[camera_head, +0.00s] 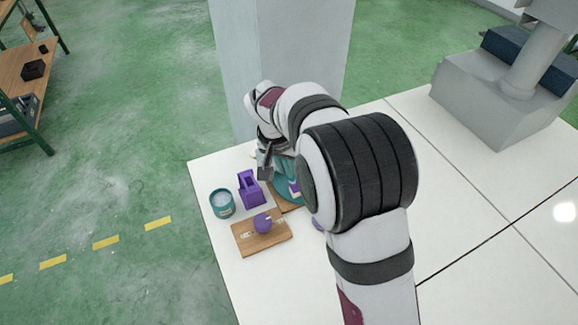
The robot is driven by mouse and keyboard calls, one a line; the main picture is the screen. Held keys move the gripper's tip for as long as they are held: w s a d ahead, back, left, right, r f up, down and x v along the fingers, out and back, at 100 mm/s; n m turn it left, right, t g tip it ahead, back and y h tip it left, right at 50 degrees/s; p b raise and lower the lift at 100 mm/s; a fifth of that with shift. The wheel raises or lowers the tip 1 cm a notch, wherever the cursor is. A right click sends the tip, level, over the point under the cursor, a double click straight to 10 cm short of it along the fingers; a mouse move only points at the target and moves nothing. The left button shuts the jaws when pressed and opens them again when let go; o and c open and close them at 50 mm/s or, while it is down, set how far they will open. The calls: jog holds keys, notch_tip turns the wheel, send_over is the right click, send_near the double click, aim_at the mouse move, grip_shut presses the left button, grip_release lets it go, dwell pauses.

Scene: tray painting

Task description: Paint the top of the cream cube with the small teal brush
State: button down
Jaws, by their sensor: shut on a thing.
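My gripper (266,162) is partly in view at the far end of my arm, low over the teal round tray (287,196). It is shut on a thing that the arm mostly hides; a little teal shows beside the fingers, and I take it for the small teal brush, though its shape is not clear. The tray is largely covered by my arm, with white and purple bits showing on it. I cannot make out the cream cube. Whether the brush touches anything is hidden.
A purple tape-dispenser-like holder (250,190) stands just left of the gripper. A teal cup (221,204) with pale contents is further left. A wooden board (245,240) with a purple round thing (263,223) lies in front. A grey pillar (290,55) rises behind.

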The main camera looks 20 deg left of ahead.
notch_tip(320, 180, up, 7)
dwell(0.4)
jog(key=shift+d, duration=0.1)
dwell(0.4)
